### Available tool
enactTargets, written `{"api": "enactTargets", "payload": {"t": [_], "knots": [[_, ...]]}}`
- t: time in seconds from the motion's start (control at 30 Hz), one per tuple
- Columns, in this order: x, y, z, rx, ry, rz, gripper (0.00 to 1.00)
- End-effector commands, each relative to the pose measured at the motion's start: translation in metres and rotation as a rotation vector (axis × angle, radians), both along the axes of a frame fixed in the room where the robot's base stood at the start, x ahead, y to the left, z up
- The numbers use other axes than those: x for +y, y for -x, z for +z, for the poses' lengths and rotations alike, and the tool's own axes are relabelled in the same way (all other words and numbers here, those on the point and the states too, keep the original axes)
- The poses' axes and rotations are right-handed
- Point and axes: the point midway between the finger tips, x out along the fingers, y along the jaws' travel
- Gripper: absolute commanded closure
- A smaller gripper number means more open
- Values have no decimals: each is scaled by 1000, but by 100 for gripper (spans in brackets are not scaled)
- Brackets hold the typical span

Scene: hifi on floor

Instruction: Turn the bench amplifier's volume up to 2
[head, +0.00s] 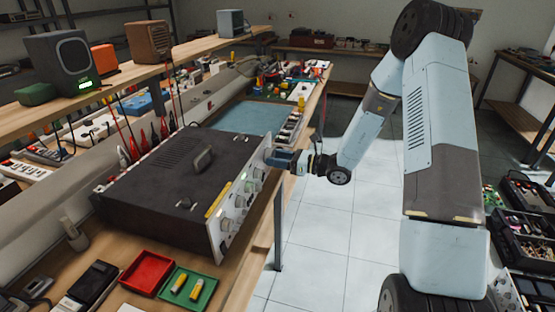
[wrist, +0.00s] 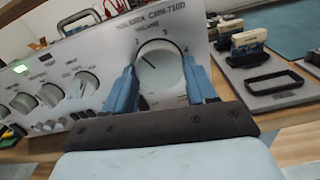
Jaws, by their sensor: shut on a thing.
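The bench amplifier (head: 165,180) is a dark box with a pale front panel, standing on the bench. In the wrist view its panel (wrist: 100,50) shows the large white volume knob (wrist: 158,70). The knob's dark pointer line aims up and left, close to the printed 2 and seemingly a little below it. Marks 3 and 4 show above and right. My gripper (wrist: 161,82) has one blue finger on each side of the knob and is shut on it. In the head view my gripper (head: 278,158) hides the knob at the panel's far end.
Smaller knobs (wrist: 78,85) and a green lit indicator (wrist: 21,69) lie left on the panel. A red tray (head: 147,273) and a green tray (head: 188,290) with batteries sit before the amplifier. Black-framed items (wrist: 275,85) stand right of it. Floor (head: 330,225) beside the bench is clear.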

Motion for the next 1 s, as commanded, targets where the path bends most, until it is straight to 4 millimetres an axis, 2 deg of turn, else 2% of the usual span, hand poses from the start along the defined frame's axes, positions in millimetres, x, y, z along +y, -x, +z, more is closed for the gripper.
{"api": "enactTargets", "payload": {"t": [0.1,0.13,0.4,0.73,0.87,1.0], "knots": [[-2,-1,0,0,1,-5,74],[-2,-1,0,0,1,-5,43],[-1,-1,0,1,0,-3,18],[-5,1,0,1,1,-2,18],[-20,6,0,2,1,-4,18],[-45,15,-1,2,0,-5,18]]}}
